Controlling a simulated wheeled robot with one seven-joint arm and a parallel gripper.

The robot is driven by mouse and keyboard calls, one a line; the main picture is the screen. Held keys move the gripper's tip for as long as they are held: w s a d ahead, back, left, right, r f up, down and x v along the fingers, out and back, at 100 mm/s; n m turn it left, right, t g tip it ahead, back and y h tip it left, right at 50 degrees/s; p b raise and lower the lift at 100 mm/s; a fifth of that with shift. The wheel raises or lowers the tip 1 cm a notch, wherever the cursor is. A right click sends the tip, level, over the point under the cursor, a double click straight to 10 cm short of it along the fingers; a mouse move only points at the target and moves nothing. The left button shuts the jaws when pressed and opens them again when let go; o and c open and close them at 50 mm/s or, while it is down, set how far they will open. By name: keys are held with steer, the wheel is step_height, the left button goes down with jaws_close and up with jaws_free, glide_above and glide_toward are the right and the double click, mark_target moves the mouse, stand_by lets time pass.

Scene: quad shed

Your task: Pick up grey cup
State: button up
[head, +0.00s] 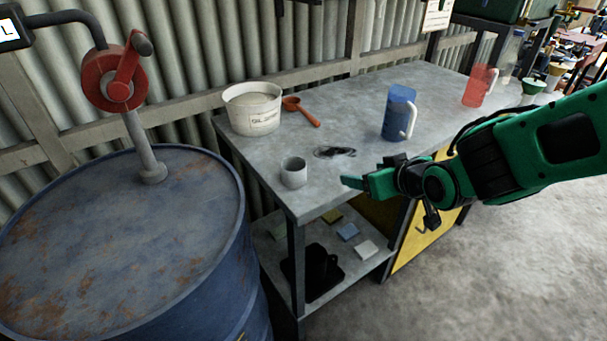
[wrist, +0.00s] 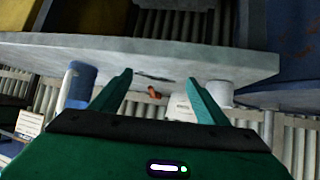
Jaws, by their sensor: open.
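The grey cup (head: 293,173) stands upright on the grey workbench (head: 345,95), near its left front corner. In the wrist view, which looks upside down, the cup (wrist: 220,94) is just right of the right finger. My gripper (head: 352,183) is open and empty, to the right of the cup and apart from it, near the bench's front edge. In the wrist view the two green fingers (wrist: 158,78) are spread with nothing between their tips.
A white bucket (head: 252,112) and an orange scoop (head: 301,110) are behind the cup. A blue jug (head: 399,112) and a red jug (head: 479,86) stand to the right. A dark stain (head: 335,152) marks the bench. A blue drum (head: 120,240) stands left.

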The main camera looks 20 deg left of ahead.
mark_target(288, 167)
steer(key=s+a+y, duration=0.1)
steer(key=a, duration=0.3)
steer(key=s+a+r+n+y, duration=0.1)
steer(key=s+a, duration=0.1)
steer(key=a, duration=0.2)
steer(key=s+a+n+y, duration=0.1)
steer(key=a, duration=0.3)
steer(key=shift+s+a+r+y, duration=0.15)
steer(key=shift+s+r+y, duration=0.1)
steer(key=shift+y, duration=0.15)
steer(key=shift+a+f, duration=0.1)
steer(key=shift+a, duration=0.25)
steer(key=shift+x, duration=5.1)
steer(key=shift+s+f, duration=0.1)
steer(key=shift+f, duration=0.05)
steer(key=c, duration=1.1)
